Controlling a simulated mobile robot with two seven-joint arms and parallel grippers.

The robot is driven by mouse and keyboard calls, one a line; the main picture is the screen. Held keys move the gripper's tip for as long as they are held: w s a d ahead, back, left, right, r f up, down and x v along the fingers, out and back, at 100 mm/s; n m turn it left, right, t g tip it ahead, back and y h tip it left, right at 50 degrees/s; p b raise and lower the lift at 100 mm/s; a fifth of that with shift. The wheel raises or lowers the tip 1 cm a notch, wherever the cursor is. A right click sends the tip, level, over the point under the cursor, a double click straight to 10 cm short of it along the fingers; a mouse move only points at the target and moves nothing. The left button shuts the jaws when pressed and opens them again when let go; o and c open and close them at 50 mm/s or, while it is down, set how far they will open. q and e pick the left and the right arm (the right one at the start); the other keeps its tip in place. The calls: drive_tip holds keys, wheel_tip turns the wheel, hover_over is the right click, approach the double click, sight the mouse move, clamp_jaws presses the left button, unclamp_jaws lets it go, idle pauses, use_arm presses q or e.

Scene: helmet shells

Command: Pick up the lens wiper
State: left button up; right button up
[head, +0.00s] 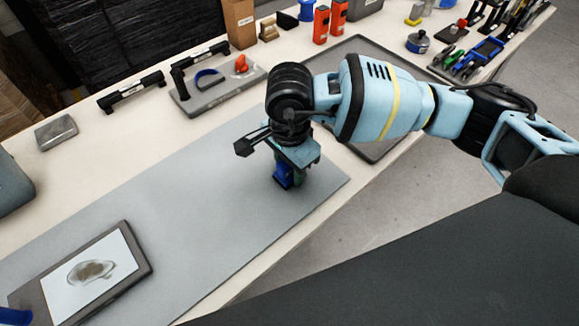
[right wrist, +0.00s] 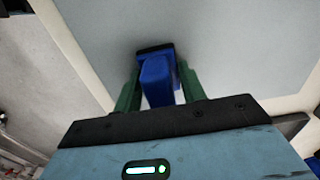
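A blue piece with a dark end, which looks like the lens wiper (head: 283,177), is at the grey mat below my right gripper (head: 291,172) in the head view. In the right wrist view the wiper (right wrist: 157,78) stands between the two green fingers of my right gripper (right wrist: 160,90). A finger is close along each side. Whether they press on it is unclear, as is whether its far end touches the mat. The right gripper points down and hides part of the wiper in the head view.
A dark tablet-like board (head: 140,258) with a clear lens on white lies on the mat (head: 190,215). A grey tray (head: 205,95) with a black handle stands behind. A larger dark tray (head: 372,150) lies under my right arm. Several tools crowd the far right.

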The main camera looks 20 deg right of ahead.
drive_tip(key=shift+c, duration=1.4)
drive_tip(key=shift+r, duration=0.15)
drive_tip(key=shift+r, duration=0.55)
wheel_tip(320, 180, up, 2)
drive_tip(key=shift+r, duration=0.1)
drive_tip(key=s+a, duration=0.2)
drive_tip(key=s, duration=0.3)
drive_tip(key=s+a+r+b, duration=0.1)
drive_tip(key=s+a, duration=0.1)
drive_tip(key=s, duration=0.2)
drive_tip(key=s+a, duration=0.2)
drive_tip(key=s, duration=0.3)
drive_tip(key=shift+s+a+r, duration=0.25)
drive_tip(key=shift+s+a, duration=0.05)
drive_tip(key=shift+a, duration=0.1)
